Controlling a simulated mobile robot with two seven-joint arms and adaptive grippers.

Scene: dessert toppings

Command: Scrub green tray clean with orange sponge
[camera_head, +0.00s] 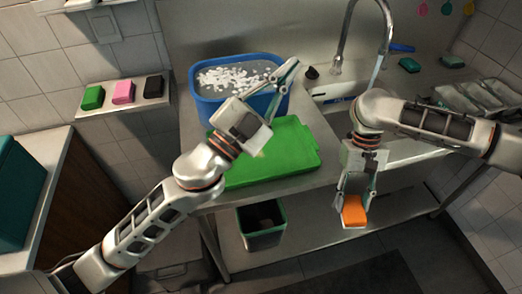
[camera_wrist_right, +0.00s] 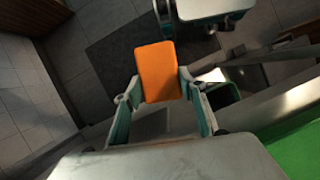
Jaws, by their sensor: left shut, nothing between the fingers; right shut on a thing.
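The green tray (camera_head: 283,160) lies on the steel counter in front of the blue basin, partly hidden behind my left arm. My left gripper (camera_head: 293,68) is shut and empty, raised above the right side of the blue basin. My right gripper (camera_head: 353,204) is shut on the orange sponge (camera_head: 354,212), in front of the counter edge and to the right of the tray. In the right wrist view the sponge (camera_wrist_right: 158,72) sits between the two fingertips, and part of the green tray (camera_wrist_right: 295,150) shows at the lower right.
A blue basin (camera_head: 204,108) with white foam stands behind the tray. The sink with its running faucet (camera_head: 387,35) is at the right. Green, pink and black sponges lie on a wall shelf (camera_head: 103,109) at left. A dark bin (camera_head: 262,237) stands below the counter.

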